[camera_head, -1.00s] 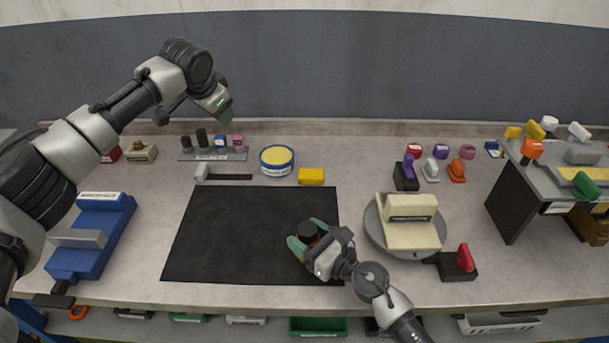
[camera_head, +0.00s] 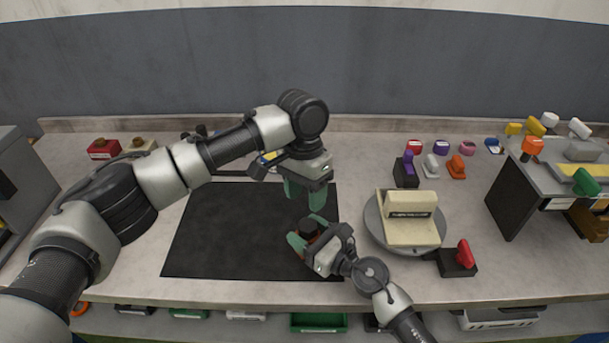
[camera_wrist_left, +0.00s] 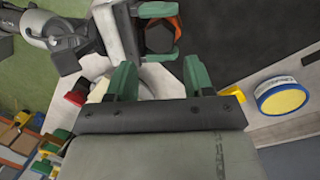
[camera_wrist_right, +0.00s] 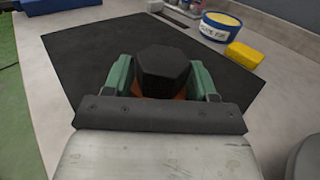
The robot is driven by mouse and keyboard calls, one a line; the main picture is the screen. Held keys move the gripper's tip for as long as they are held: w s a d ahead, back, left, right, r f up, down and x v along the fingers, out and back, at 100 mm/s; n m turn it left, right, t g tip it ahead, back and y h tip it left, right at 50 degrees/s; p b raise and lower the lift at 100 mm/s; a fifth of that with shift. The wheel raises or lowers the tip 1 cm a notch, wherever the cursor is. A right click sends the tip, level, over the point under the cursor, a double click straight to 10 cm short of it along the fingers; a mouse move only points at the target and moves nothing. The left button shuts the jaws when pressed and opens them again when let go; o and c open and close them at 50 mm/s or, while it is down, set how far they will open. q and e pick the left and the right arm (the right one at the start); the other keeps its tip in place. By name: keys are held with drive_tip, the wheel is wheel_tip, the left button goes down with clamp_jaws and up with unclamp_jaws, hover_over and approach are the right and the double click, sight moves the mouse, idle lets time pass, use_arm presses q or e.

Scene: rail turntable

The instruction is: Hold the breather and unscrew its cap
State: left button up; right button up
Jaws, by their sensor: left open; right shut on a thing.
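The breather has a dark hexagonal cap (camera_wrist_right: 163,70) on top and an orange body (camera_wrist_right: 180,95) below it, most of which is hidden by my right gripper. It stands on the black mat (camera_head: 230,240) near its front right corner. My right gripper (camera_head: 308,235) is shut around the orange body, with its green fingers on either side in the right wrist view. My left gripper (camera_head: 304,193) is open and empty, pointing down above and behind the breather. In the left wrist view the cap (camera_wrist_left: 160,38) shows beyond the open left fingers (camera_wrist_left: 155,82), apart from them.
A turntable (camera_head: 378,230) with a cream block (camera_head: 410,219) stands right of the mat. A red-handled block (camera_head: 458,262) sits near the front edge. A yellow-topped tin (camera_wrist_left: 283,98) and a yellow block (camera_wrist_right: 244,55) lie behind the mat. The mat's left part is clear.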

sight(307, 224)
use_arm(q)
drive_tip(key=f, duration=0.5)
drive_tip(key=s+f, duration=0.1)
drive_tip(key=f, duration=0.1)
drive_tip(key=shift+s+d+f, duration=0.1)
drive_tip(key=shift+d+f, duration=0.05)
drive_tip(key=shift+f, duration=0.05)
drive_tip(key=c, duration=0.5)
drive_tip(key=n, duration=0.3)
drive_tip(key=shift+h, duration=0.3)
drive_tip(key=shift+c, duration=0.3)
drive_tip(key=shift+n, duration=0.8)
drive_tip(key=shift+c, duration=0.9)
drive_tip(key=shift+n+t, duration=0.3)
drive_tip(key=shift+n, duration=0.4)
